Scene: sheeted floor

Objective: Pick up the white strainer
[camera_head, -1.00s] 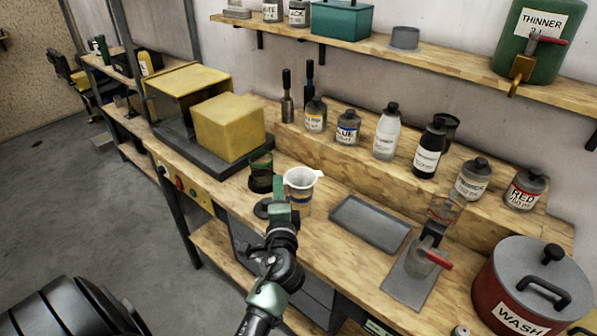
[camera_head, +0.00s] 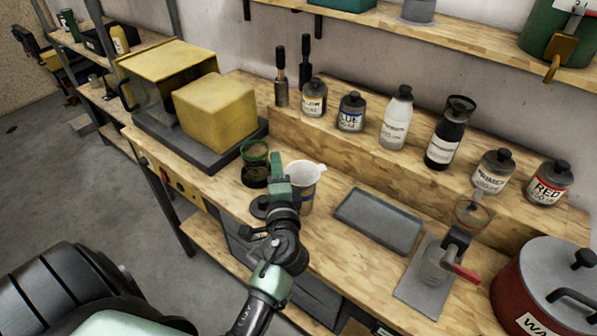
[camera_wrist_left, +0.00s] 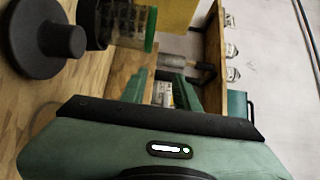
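The white strainer (camera_head: 308,171) shows in the head view as a white rim with a small lip on its right. It rests on a cup (camera_head: 307,197) on the wooden bench. My left gripper (camera_head: 279,168) is upright just left of the strainer and partly overlaps its edge in the picture. I cannot tell whether they touch. In the left wrist view the green fingers (camera_wrist_left: 162,92) stand apart with a gap between them, so the gripper is open and nothing shows held. The strainer is not clearly visible there. My right gripper is not in view.
A green-rimmed dark jar (camera_head: 256,168) stands close left of the gripper, with a dark round knobbed object (camera_head: 262,205) nearby. A grey tray (camera_head: 379,221) lies to the right. Bottles line the raised step behind. A red pot (camera_head: 540,290) stands at far right.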

